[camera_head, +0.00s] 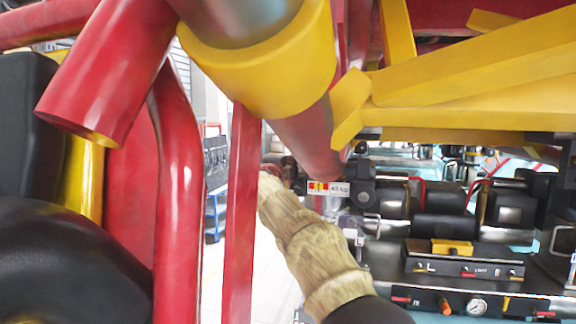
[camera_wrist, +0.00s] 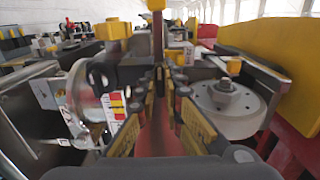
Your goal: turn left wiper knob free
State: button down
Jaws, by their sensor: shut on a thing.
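My gripper (camera_wrist: 165,78) reaches forward in the middle of the wrist view, its yellow-and-black fingers close together at the tips. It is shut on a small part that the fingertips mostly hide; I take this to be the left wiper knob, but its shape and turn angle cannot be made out. In the head view, my arm in a beige sleeve (camera_head: 312,245) runs up and left from the bottom. Its end passes near a red post and under a red tube, and the fingertips are not clear there.
A labelled silver cylinder (camera_wrist: 88,100) lies close on the left of my gripper, and a grey round wheel (camera_wrist: 226,98) close on the right. In the head view, a red post (camera_head: 240,215), a thick red tube (camera_head: 305,135) and yellow beams (camera_head: 470,75) crowd the arm.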

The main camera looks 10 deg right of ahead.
jog(key=n+p, duration=1)
jog(key=n, duration=0.8)
dwell(0.4)
dwell(0.5)
jog(key=c, duration=1.9)
grip_release()
